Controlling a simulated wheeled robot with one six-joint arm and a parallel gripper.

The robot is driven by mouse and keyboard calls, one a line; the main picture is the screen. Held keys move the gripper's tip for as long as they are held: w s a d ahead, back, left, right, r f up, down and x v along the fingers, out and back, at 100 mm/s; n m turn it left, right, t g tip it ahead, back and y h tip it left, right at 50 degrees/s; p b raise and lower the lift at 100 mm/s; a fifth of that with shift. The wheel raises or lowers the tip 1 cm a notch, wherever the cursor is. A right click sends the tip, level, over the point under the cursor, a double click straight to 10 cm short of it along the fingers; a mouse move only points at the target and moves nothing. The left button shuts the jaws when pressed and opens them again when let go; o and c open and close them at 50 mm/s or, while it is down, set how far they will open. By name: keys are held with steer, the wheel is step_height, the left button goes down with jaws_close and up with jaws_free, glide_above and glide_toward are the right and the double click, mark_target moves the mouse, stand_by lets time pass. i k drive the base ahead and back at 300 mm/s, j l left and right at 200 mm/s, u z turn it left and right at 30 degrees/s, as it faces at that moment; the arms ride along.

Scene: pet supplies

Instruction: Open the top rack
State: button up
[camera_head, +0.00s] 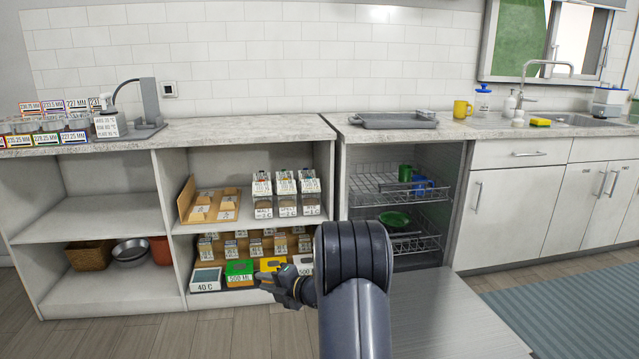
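The dishwasher stands open under the counter, its door (450,315) lowered flat in front. The top rack (366,190) is a wire rack inside the upper part of the cavity. A green mug (405,173) and a blue mug (421,187) stand on it. My gripper (266,284) is low and to the left of the dishwasher, in front of the bottom shelf and apart from the rack. Its fingers are small and dark, so I cannot tell if they are open or shut. My arm hides part of the lower left of the dishwasher.
A lower rack (418,243) holds a green bowl (395,219). Open shelves at left hold boxes and a wooden tray (187,201); coloured containers such as a green one (239,270) are close to my gripper. A grey tray (392,121) lies on the counter.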

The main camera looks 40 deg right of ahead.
mark_target(383, 186)
steer(key=i+j, duration=0.25)
steer(key=i, duration=0.25)
steer(key=i+j+z, duration=0.15)
steer(key=i, duration=0.35)
steer(key=i+l+z, duration=0.15)
steer(key=i+z, duration=0.25)
steer(key=i+l+z, duration=0.1)
steer(key=i+z, duration=0.35)
steer(key=i+j+z, duration=0.1)
steer(key=i+z, duration=0.3)
steer(key=i+j+z, duration=0.15)
steer(key=i+z, duration=0.15)
steer(key=z, duration=0.15)
steer(key=i+z, duration=0.55)
steer(key=i, duration=0.2)
